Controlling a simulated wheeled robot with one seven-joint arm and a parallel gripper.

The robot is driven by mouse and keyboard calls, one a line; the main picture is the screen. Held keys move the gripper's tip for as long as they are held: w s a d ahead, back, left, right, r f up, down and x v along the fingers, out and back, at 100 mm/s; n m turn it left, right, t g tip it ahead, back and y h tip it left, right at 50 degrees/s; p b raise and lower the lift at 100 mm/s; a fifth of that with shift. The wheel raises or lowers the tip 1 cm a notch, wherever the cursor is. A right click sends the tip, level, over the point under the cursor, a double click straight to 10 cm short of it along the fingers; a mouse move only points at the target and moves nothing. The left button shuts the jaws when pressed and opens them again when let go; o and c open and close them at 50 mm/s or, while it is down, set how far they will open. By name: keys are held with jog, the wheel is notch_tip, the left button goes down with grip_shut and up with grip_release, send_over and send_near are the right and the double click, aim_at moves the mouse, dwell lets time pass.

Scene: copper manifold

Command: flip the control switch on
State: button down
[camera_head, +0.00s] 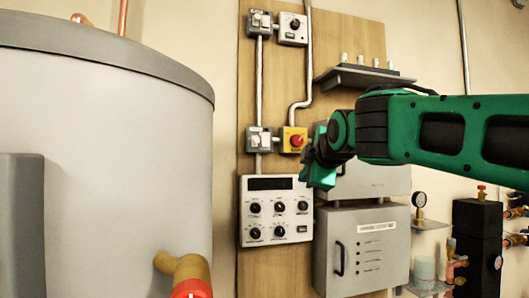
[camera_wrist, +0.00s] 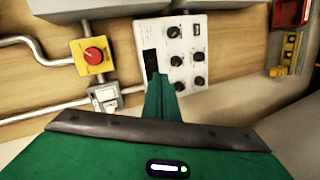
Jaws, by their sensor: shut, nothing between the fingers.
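A white control panel (camera_head: 242,228) with a dark display, several black knobs and a small dark rocker switch (camera_head: 302,229) at its lower right is mounted on the wooden board. In the wrist view the panel (camera_wrist: 215,65) is turned sideways and its small rocker switch (camera_wrist: 197,29) shows near the top. My gripper (camera_head: 306,180) is shut and empty, in front of the panel's upper right corner. In the wrist view its fingertips (camera_wrist: 158,80) overlap the display end of the panel. I cannot tell whether they touch it, nor the rocker's position.
A yellow box with a red knob (camera_head: 296,141) and a grey switch box (camera_head: 258,139) sit above the panel. A large grey tank (camera_head: 100,150) fills the left. A grey cabinet (camera_head: 362,248) is right of the panel, with a shelf (camera_head: 365,77) higher up.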

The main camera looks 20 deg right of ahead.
jog(key=w+a+r+n+t+y, duration=0.1)
jog(key=a+r+n, duration=0.3)
jog(key=r, duration=0.6)
jog(key=shift+a+t, duration=0.8)
jog(key=shift+a, duration=0.35)
jog(key=shift+w, duration=0.2)
